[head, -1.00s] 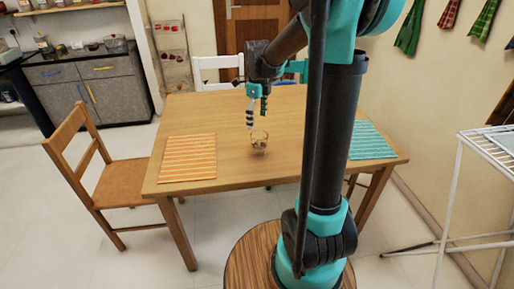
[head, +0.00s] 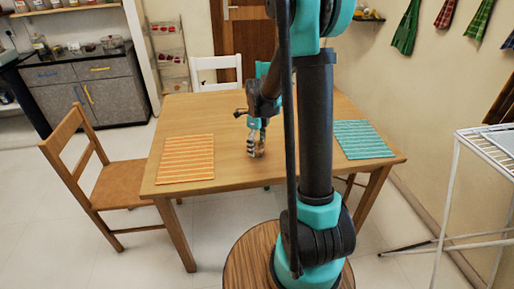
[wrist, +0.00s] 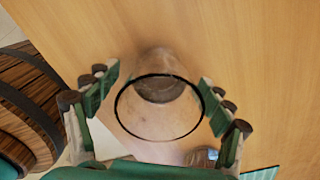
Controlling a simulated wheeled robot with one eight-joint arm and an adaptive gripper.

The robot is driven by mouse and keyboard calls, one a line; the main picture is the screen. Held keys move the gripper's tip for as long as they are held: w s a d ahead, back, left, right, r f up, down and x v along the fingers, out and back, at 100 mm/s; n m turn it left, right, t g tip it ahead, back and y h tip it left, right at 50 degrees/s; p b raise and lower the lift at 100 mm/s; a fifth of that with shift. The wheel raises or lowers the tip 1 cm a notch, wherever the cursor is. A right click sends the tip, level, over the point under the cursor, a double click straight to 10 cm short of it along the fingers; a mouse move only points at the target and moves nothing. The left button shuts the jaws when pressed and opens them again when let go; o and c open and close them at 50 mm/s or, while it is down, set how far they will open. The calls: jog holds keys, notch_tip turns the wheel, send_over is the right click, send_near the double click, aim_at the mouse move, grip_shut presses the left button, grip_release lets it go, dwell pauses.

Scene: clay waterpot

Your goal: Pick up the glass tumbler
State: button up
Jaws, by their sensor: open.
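The glass tumbler (wrist: 160,108) stands upright on the wooden table, seen from above in the wrist view with its dark round rim toward me. In the head view it is largely hidden behind my gripper (head: 257,150). My gripper (wrist: 155,92) is open, with one finger on each side of the tumbler. A small gap shows on the left side; on the right the finger is close to the rim, and I cannot tell whether it touches.
The wooden table (head: 225,120) carries an orange striped mat (head: 186,158) at left and a teal striped mat (head: 362,139) at right. A wooden chair (head: 100,175) stands at left, a white chair (head: 216,68) behind. A white rack (head: 485,150) is at right.

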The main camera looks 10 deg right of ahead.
jog(key=shift+f, duration=0.25)
jog(key=shift+c, duration=0.5)
jog(key=c, duration=1.4)
jog(key=shift+c, duration=0.3)
jog(key=shift+r, duration=0.25)
